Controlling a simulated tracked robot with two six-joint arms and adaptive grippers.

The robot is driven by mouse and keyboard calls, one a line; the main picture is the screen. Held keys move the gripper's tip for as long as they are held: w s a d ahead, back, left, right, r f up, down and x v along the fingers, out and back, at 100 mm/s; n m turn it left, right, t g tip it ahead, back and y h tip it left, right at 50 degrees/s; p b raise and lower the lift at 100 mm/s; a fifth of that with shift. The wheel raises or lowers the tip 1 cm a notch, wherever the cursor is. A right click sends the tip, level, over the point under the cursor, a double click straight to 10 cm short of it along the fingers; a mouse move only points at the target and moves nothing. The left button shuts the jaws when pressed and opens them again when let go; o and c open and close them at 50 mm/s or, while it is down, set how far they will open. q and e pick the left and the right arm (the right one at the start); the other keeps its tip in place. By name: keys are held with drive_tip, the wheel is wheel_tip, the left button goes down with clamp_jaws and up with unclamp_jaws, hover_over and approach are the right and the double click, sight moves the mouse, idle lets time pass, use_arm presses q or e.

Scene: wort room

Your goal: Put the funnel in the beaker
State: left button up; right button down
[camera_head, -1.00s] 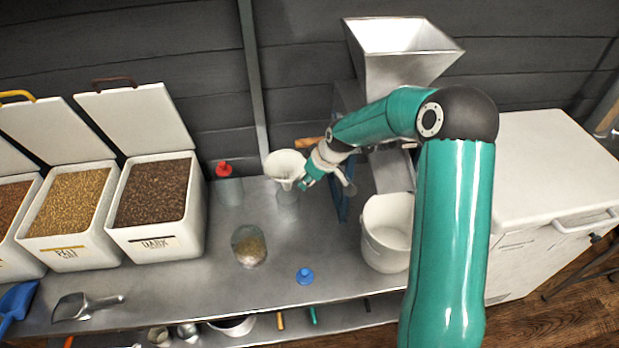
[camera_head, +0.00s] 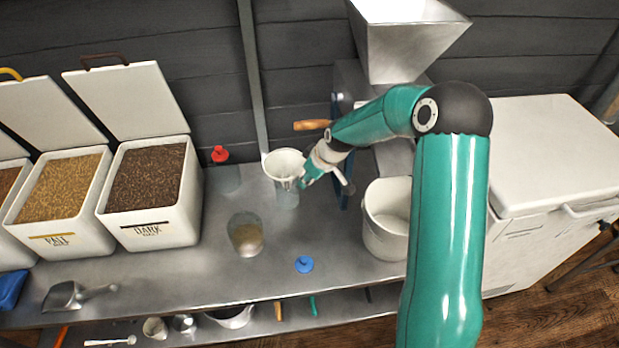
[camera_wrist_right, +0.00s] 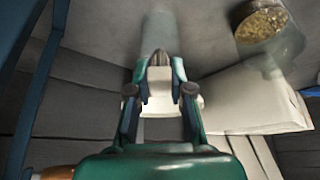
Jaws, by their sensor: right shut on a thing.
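The white funnel (camera_head: 283,160) is held by my right gripper (camera_head: 303,180) at its right side, mouth up, near the back of the metal bench. The clear beaker (camera_head: 287,199) stands upright directly below it. The funnel's lower part overlaps the beaker's top in the head view; whether it rests on the rim is hard to tell. In the right wrist view the fingers (camera_wrist_right: 160,80) are closed on a white part of the funnel (camera_wrist_right: 160,103). A clear glass shape, probably the beaker (camera_wrist_right: 159,35), shows beyond them. My left gripper is not in view.
A glass jar with grain (camera_head: 245,238) stands front-left of the beaker. A red-topped clear container (camera_head: 228,180) is behind left, a blue stopper (camera_head: 304,264) in front. A white bucket (camera_head: 385,235) and the mill (camera_head: 410,45) are right. Malt bins (camera_head: 150,225) fill the left.

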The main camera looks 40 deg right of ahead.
drive_tip(key=shift+f+b, duration=1.3)
drive_tip(key=shift+f, duration=0.35)
drive_tip(key=c, duration=1)
unclamp_jaws()
drive_tip(key=shift+o, duration=0.2)
